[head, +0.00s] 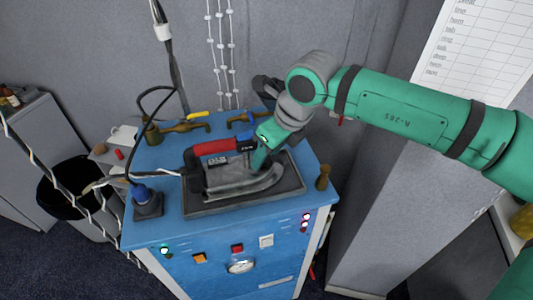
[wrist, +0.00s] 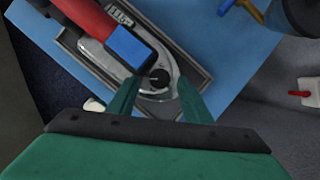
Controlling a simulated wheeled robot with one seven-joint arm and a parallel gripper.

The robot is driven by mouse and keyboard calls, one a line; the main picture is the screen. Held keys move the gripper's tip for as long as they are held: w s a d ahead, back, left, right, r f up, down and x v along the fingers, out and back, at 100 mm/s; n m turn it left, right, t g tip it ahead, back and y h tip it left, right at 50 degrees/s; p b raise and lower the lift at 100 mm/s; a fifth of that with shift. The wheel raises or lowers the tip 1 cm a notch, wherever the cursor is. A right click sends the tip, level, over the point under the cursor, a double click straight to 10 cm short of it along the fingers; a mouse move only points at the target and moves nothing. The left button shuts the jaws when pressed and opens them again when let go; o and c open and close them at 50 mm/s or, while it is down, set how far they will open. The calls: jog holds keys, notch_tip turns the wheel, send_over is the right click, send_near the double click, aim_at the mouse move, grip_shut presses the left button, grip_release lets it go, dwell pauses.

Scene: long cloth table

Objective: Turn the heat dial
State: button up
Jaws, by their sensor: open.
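The iron (head: 243,180) has a red handle and a grey body, and it rests on a dark tray (head: 210,206) on the blue station (head: 170,232). In the wrist view, the iron (wrist: 100,46) shows a blue block at the handle's end. A small round black dial (wrist: 159,77) sits on the grey body just beyond that block. My gripper (wrist: 157,84) is open, with one green finger on each side of the dial, apart from it. In the head view, my gripper (head: 261,157) hides the dial. I cannot tell the fingers' height above it.
Brass valves (head: 186,127) stand behind the iron. A brass knob (head: 322,177) is at the right corner. A cable and a blue-topped fitting (head: 146,200) are at the left. The front panel has a gauge (head: 240,266) and buttons. A black bin (head: 70,187) stands left.

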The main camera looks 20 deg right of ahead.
jog(key=v, duration=1)
jog(key=shift+r, duration=0.15)
